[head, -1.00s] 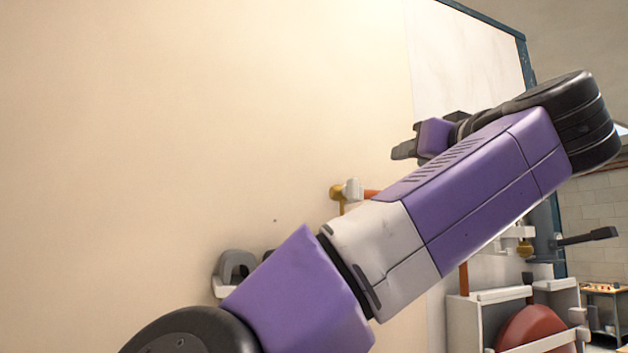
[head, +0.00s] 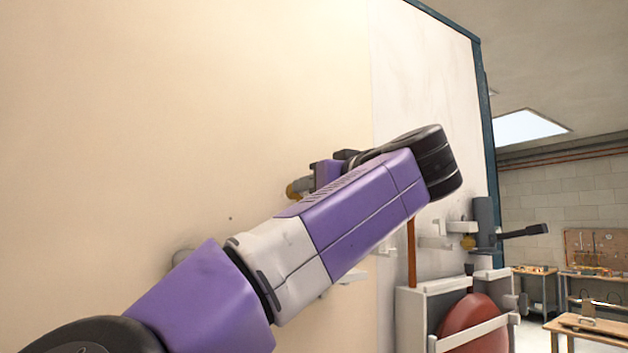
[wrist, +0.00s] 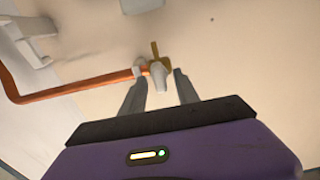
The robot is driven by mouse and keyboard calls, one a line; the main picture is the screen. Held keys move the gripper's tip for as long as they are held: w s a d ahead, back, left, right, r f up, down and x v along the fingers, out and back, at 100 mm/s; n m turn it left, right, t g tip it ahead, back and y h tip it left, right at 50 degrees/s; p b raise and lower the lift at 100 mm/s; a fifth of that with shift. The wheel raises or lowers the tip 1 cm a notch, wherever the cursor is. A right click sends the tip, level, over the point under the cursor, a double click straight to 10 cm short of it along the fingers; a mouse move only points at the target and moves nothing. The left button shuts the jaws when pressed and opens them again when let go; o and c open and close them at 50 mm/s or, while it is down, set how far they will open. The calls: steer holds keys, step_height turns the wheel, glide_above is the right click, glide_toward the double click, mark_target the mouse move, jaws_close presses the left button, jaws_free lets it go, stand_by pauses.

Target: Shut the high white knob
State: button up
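The white knob (wrist: 159,77) sits on a brass valve (wrist: 154,53) on the beige wall, at the end of an orange-red pipe (wrist: 80,90). In the wrist view my gripper (wrist: 161,78) is open, with one finger on each side of the knob. The knob shows between the fingertips or just beyond them; I cannot tell whether they touch it. My gripper and arm hide most of the knob and pipe there.
White brackets and a grey valve with a black lever (head: 522,232) are at the right of the wall. Below is a white frame (head: 412,318) around a red tank (head: 470,325). Workbenches (head: 590,330) stand far right. The upper beige wall is bare.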

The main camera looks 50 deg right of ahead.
steer(key=shift+w, duration=0.1)
jaws_close()
steer(key=shift+d+f+b, duration=0.1)
steer(key=shift+f+b, duration=0.05)
steer(key=shift+b, duration=0.25)
steer(key=shift+d+f+m+b, duration=0.1)
steer(key=shift+m+b, duration=0.8)
steer(key=shift+m, duration=3.55)
steer(key=shift+d+m+b, duration=0.1)
steer(key=shift+m+b, duration=0.8)
steer(key=shift+m, duration=3.55)
